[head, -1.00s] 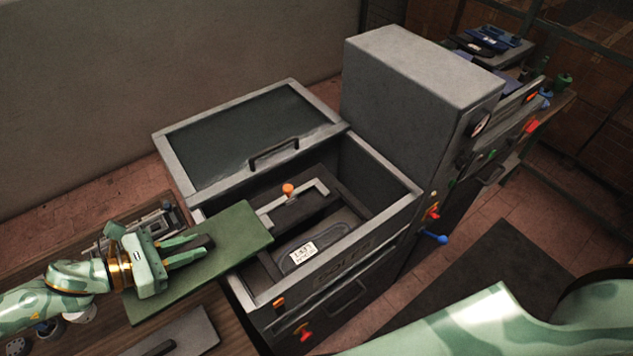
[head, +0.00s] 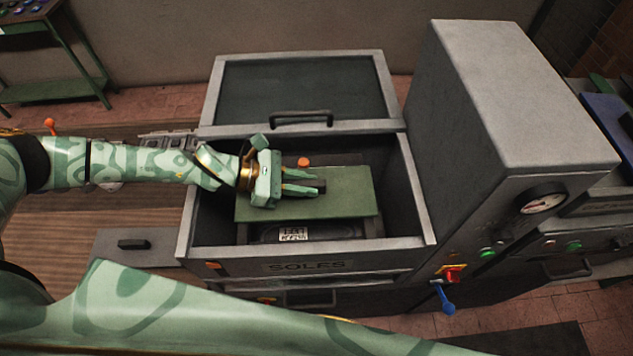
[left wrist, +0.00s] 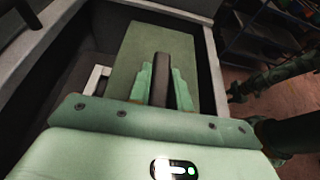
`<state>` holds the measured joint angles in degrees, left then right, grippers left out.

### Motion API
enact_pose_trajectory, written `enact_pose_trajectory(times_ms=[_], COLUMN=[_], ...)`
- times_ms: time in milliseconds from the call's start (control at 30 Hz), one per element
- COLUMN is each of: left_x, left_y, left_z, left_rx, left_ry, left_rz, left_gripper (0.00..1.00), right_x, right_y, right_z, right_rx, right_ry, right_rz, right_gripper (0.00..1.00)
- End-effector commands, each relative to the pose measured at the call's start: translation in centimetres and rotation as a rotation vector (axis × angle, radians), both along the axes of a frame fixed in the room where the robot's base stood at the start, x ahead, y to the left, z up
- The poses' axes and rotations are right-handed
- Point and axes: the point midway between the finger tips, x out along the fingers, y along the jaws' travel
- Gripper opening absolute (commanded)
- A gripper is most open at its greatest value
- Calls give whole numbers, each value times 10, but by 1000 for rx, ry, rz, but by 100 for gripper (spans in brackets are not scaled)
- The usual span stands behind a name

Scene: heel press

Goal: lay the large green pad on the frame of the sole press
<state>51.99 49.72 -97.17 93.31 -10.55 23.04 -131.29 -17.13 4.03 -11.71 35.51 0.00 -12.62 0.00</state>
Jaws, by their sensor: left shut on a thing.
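The large green pad (head: 345,200) is inside the open box of the sole press (head: 425,215), over the inner frame. It also shows in the left wrist view (left wrist: 135,55). My left gripper (head: 318,187) is shut on the pad's dark handle (left wrist: 160,75), its fingers on either side. The pad looks level; I cannot tell whether it touches the frame beneath. A dark sole plate with a white label (head: 293,234) shows below the pad's front edge. An orange knob (head: 303,162) stands just behind the pad.
The press lid (head: 305,90) with its handle stands open at the back. A tall grey housing with a gauge (head: 543,199) rises on the right. A grey plate with a dark handle (head: 134,244) lies on the wooden table at the left.

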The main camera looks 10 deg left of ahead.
Motion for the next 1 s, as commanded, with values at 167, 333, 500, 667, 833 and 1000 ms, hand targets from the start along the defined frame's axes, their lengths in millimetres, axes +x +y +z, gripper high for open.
enact_pose_trajectory(times_ms=[167, 333, 500, 667, 833, 1000], left_x=[1, 1, 1, 0, 0, 1], left_y=[-1, -1, 0, 0, 0, -1], left_z=[-7, -22, -38, -54, -70, -85], left_rx=[-4, -3, -3, -3, -3, -4], left_ry=[-1, -1, -1, 0, -1, 0], left_rz=[0, 0, 0, 0, 0, 0], left_gripper=[0, 0, 0, 0, 0, 0], right_x=[-2, -2, -2, -3, -3, -4], right_y=[-1, -4, -8, -11, -11, -11], right_z=[-8, -20, -34, -47, -62, -76], right_rx=[-2, -5, -11, -14, -15, -14], right_ry=[3, 3, 4, 5, 7, 9], right_rz=[1, 0, -2, -3, -3, -2], right_gripper=[36, 36, 36, 36, 36, 36])
